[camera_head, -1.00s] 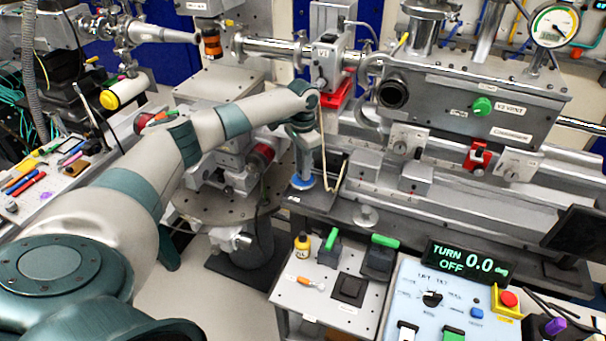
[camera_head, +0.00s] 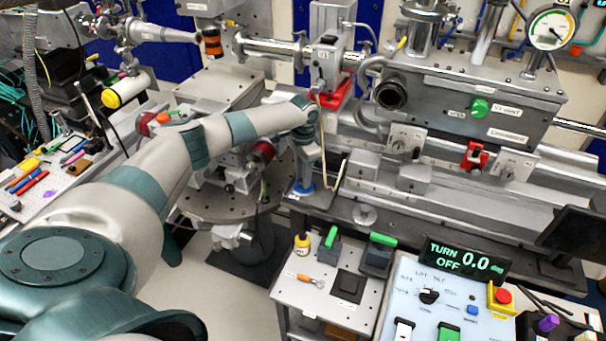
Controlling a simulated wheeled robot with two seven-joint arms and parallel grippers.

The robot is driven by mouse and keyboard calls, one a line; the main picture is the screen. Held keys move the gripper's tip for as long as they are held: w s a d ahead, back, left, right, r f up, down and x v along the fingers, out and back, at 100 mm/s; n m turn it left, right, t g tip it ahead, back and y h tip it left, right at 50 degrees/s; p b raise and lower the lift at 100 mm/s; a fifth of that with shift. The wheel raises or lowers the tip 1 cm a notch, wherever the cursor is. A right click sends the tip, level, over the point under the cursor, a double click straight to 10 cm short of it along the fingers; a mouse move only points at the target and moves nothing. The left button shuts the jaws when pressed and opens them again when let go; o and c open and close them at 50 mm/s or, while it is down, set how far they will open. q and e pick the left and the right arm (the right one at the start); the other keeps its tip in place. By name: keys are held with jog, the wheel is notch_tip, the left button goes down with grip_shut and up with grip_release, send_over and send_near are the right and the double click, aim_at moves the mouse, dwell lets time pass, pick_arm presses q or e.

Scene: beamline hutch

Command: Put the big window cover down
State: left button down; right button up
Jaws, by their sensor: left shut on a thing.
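My left arm reaches in from the left, and its gripper (camera_head: 303,174) points straight down in the middle of the view. It is shut on a round blue piece, which I take to be the big window cover (camera_head: 302,189). The cover is small in the view and partly hidden by the fingers. It is at a dark tray-like surface (camera_head: 322,208) in front of the rail bench. I cannot tell whether it touches that surface. My right gripper is not in view.
A thin beige loop (camera_head: 341,172) stands just right of the gripper. The grey rail bench (camera_head: 450,215) lies behind. In front, a cart top (camera_head: 318,300) carries a yellow bottle (camera_head: 302,243), green-handled black blocks (camera_head: 379,251) and a black square (camera_head: 350,286). A control panel (camera_head: 400,293) is at right.

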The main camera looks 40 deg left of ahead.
pick_arm(q)
jog(key=c, duration=1.5)
grip_release()
jog(key=shift+f, duration=0.1)
jog(key=shift+o, duration=0.2)
notch_tip(320, 180, up, 12)
jog(key=b, duration=0.3)
jog(key=shift+b, duration=0.4)
